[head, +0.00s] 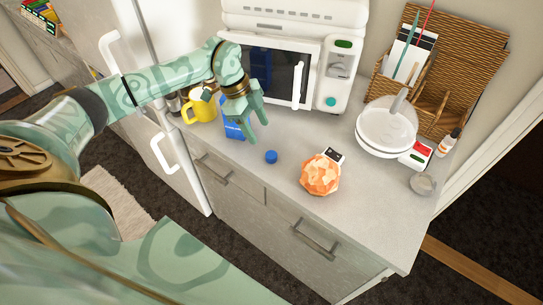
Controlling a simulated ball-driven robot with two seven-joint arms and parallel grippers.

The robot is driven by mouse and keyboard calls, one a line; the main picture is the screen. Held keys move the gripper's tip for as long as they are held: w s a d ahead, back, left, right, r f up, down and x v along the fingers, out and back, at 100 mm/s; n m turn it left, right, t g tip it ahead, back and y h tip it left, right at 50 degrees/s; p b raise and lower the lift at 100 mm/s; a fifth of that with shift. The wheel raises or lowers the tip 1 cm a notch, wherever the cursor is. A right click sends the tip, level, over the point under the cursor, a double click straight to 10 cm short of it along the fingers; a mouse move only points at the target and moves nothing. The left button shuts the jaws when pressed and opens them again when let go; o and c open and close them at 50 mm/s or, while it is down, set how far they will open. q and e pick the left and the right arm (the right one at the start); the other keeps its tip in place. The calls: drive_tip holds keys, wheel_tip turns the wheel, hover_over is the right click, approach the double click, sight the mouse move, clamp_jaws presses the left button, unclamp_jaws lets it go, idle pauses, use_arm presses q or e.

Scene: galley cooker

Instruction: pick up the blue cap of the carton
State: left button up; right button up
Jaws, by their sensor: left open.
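The blue cap (271,157) lies on the grey counter near its front edge, apart from the carton. The blue carton (234,130) stands behind and left of it, partly hidden by my left gripper (252,128). The left gripper is open, its fingers pointing down above the counter, up and left of the cap and not touching it. Whether the fingers touch the carton I cannot tell. My right gripper is not in view.
A yellow mug (203,110) stands left of the carton. A microwave (284,68) is behind. An orange faceted object (320,175) sits right of the cap. A white pan (386,130) and wicker organizer (440,70) are farther right. The counter (375,205) is clear at front right.

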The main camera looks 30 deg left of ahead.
sight(272, 155)
use_arm(q)
drive_tip(key=b+x, duration=0.1)
drive_tip(key=x, duration=0.8)
drive_tip(key=shift+d+f, duration=0.1)
drive_tip(key=shift+f, duration=0.15)
drive_tip(key=c, duration=1)
